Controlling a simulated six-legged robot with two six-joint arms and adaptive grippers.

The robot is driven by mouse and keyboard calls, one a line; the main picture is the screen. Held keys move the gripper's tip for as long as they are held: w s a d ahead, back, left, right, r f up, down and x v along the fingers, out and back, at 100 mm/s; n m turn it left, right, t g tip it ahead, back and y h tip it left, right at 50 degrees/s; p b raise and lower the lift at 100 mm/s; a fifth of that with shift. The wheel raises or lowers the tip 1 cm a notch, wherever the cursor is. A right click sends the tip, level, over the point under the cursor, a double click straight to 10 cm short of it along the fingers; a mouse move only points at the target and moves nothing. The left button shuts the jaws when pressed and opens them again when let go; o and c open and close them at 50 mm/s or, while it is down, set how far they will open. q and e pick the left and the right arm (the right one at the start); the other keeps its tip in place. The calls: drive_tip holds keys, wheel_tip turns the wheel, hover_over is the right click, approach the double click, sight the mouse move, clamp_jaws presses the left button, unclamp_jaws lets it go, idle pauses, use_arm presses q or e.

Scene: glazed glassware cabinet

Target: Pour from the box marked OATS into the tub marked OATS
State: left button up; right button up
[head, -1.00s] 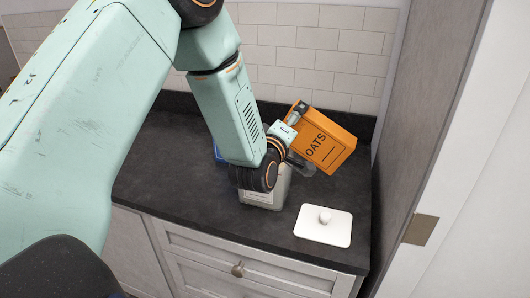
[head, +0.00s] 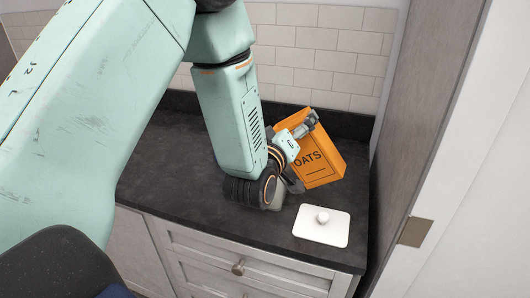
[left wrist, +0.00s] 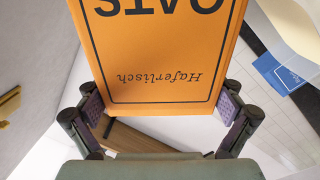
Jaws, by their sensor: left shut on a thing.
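The orange box marked OATS (head: 322,172) is held above the right part of the counter, leaning a little in the head view. My left gripper (head: 304,152) is shut on it, with one finger on each side. In the left wrist view the box (left wrist: 155,50) fills the upper middle between the finger pads, its print upside down. A small pale part of the tub (head: 279,202) shows beneath my wrist; the rest and its label are hidden. A white lid with a knob (head: 315,232) lies flat on the counter. I cannot see any oats falling.
The dark counter (head: 165,175) is clear to the left of my arm. A tiled wall stands behind it, and a grey cabinet side panel (head: 425,120) bounds it closely on the right. A blue item (left wrist: 283,73) shows at the right of the left wrist view.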

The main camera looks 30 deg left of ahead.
use_arm(q)
drive_tip(key=w+d+f+m+b, duration=0.5)
drive_tip(key=w+f+m+b, duration=0.1)
drive_tip(key=f+m, duration=0.15)
drive_tip(key=r+p, duration=0.2)
drive_tip(key=r, duration=0.1)
drive_tip(key=r+p, duration=0.2)
drive_tip(key=shift+s+d+r, duration=0.1)
drive_tip(key=shift+s+d, duration=0.25)
idle(0.6)
drive_tip(key=shift+w, duration=0.2)
